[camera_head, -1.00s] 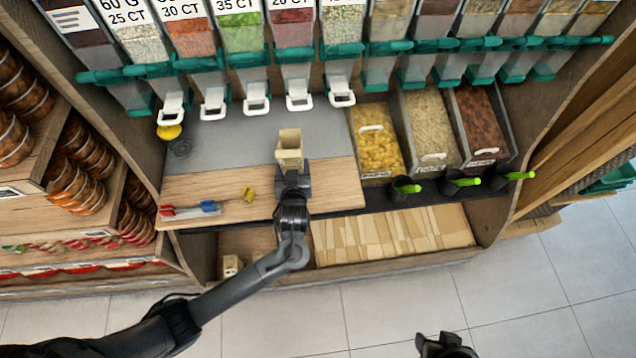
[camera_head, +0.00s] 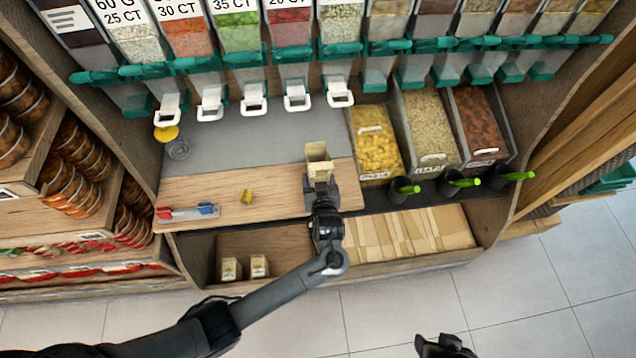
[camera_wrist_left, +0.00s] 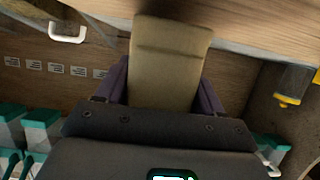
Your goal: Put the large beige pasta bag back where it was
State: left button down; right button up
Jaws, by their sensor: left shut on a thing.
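The beige pasta bag (camera_head: 317,160) is held upright by my left gripper (camera_head: 321,180), over the right part of the wooden counter. In the left wrist view the bag (camera_wrist_left: 170,62) fills the space between the purple-grey fingers (camera_wrist_left: 162,88), which are shut on it. I cannot tell whether its base touches the counter. My right gripper (camera_head: 446,346) is at the bottom edge of the head view, away from the shelf; its jaws are too dark and cut off to read.
Two small beige bags (camera_head: 231,269) (camera_head: 259,266) stand in the lower left compartment. Flat paper bags (camera_head: 400,233) fill the lower shelf to the right. Bins of pasta (camera_head: 375,150) and grains stand right of the counter.

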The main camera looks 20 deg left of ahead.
pick_arm(q)
jog(key=shift+f, duration=0.7)
jog(key=shift+f, duration=0.1)
jog(key=shift+c, duration=0.7)
grip_release()
